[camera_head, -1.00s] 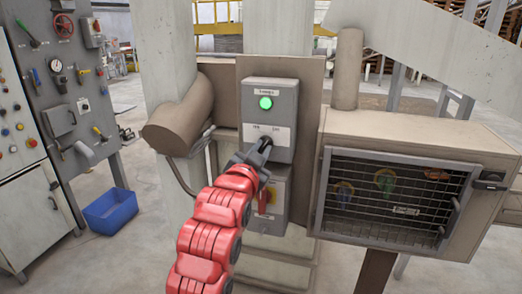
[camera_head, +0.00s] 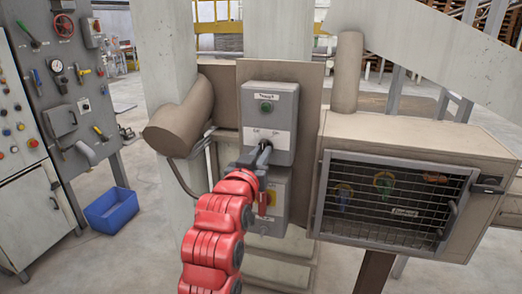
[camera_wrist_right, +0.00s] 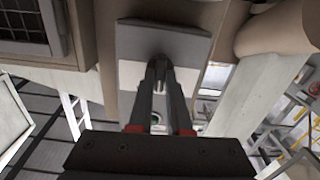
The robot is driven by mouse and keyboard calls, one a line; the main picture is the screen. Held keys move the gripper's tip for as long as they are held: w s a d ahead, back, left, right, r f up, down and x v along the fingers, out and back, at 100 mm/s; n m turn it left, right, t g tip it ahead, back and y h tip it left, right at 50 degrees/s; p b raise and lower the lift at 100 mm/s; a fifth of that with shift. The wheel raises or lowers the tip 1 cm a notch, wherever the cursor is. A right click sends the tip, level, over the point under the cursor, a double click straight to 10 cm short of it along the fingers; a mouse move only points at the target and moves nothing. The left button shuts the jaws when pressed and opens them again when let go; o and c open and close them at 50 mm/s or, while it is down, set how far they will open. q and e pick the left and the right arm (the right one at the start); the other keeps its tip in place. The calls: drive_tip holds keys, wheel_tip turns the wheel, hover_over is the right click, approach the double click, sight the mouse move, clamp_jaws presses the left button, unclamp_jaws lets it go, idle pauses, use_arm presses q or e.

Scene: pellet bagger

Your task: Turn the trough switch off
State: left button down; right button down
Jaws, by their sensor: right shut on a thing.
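The trough switch box (camera_head: 282,98) is a grey box on a brown panel, with a label at its top, a dark green lamp (camera_head: 266,107) and a pale plate below it. My right gripper (camera_head: 262,157) is at the lower part of this box, shut on the switch knob, which is mostly hidden by the fingers. In the right wrist view the two fingers (camera_wrist_right: 159,78) close on the dark knob (camera_wrist_right: 159,62) in front of the box face. The lamp is unlit. My left gripper is not in view.
A brown cabinet with a mesh door (camera_head: 395,205) stands at right. A blue bin (camera_head: 112,210) is on the floor at left, near a tool panel (camera_head: 70,90).

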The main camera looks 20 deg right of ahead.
drive_tip(key=shift+n+p, duration=1.45)
drive_tip(key=shift+n, duration=1.35)
drive_tip(key=c, duration=0.9)
unclamp_jaws()
drive_tip(key=shift+o, duration=0.2)
